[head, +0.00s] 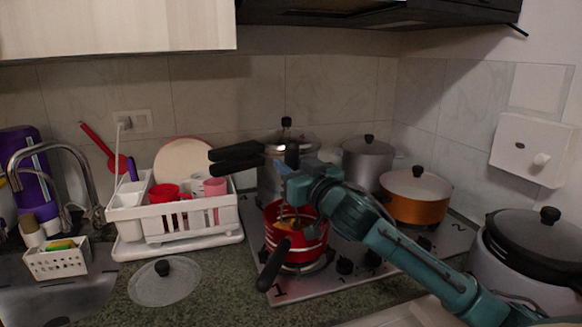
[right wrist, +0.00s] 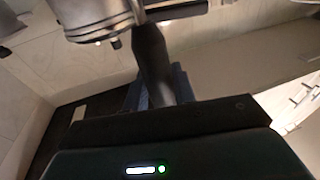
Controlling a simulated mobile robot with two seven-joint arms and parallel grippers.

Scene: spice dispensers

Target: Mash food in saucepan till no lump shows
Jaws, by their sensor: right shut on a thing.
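The red saucepan (head: 313,236) stands on the front left burner, its black handle (head: 273,266) pointing toward me. A little orange-yellow food (head: 287,222) shows inside; my arm and the tool hide the rest, so I cannot judge lumps. My right gripper (head: 293,180) is above the saucepan, shut on the upright black handle of a masher (head: 292,153). The handle also shows in the right wrist view (right wrist: 152,60), between my fingers. The masher's lower end reaches into the saucepan and is mostly hidden. My left gripper is not in view.
A steel pressure cooker (head: 268,184) with long black handles stands behind the saucepan. A grey pot (head: 366,162) and an orange pot (head: 414,208) stand at right. A white dish rack (head: 190,233) and a glass lid (head: 165,286) are at left.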

